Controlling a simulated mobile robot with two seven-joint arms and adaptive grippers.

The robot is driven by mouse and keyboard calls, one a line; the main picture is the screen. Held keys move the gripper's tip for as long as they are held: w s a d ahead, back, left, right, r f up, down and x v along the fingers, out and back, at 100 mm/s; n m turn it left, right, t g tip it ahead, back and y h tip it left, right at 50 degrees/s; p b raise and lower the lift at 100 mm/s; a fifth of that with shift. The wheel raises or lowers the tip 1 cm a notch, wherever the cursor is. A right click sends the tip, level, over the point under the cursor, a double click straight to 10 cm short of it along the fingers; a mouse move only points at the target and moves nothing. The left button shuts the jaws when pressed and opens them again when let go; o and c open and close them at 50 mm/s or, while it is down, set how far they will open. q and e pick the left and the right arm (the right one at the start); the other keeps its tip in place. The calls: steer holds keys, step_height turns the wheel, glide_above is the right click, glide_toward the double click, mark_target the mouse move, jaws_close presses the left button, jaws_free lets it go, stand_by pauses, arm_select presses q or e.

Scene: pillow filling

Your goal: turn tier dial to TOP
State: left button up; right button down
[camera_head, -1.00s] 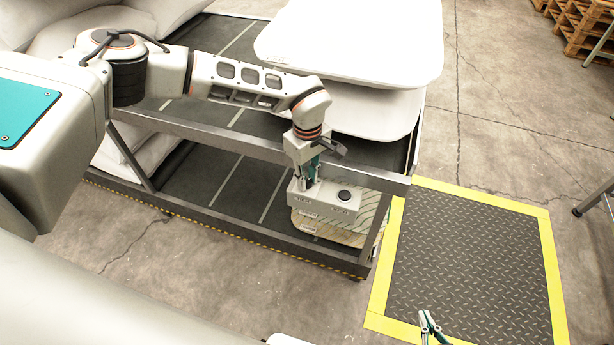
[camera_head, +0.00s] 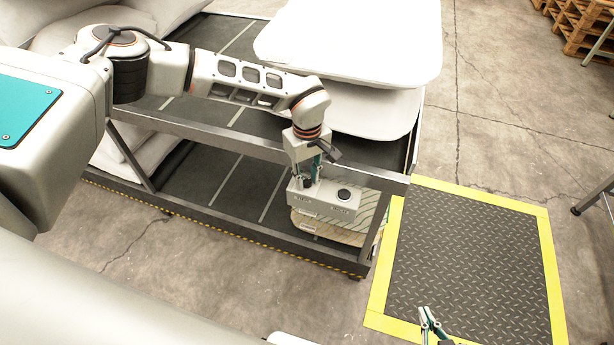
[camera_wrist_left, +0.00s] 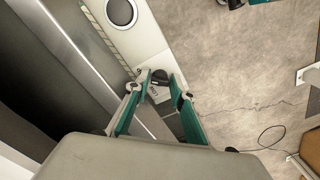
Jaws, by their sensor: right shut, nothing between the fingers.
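A grey control box (camera_head: 325,197) sits at the front right corner of the rack. A round black knob (camera_head: 344,194) is on its top; a round dark part (camera_wrist_left: 121,11) also shows on a pale surface in the left wrist view. My left gripper (camera_head: 309,181) points down at the box's left part. In the left wrist view its fingertips (camera_wrist_left: 162,78) stand on either side of a small dark dial (camera_wrist_left: 161,77); whether they press on it is unclear. The dial's setting is not readable. My right gripper (camera_head: 429,316) is shut and empty at the bottom edge, over the floor mat.
The metal rack (camera_head: 250,150) carries white pillows (camera_head: 350,40) on top and a wooden-looking piece (camera_head: 330,232) below the box. A black mat with yellow border (camera_head: 465,260) lies to the right. Pallets (camera_head: 585,30) stand far back right. The concrete floor between is clear.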

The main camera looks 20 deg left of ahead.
mark_target(307, 180)
arm_select(q)
steer(key=shift+r, duration=0.1)
step_height(307, 180, up, 12)
stand_by(0.7)
stand_by(0.3)
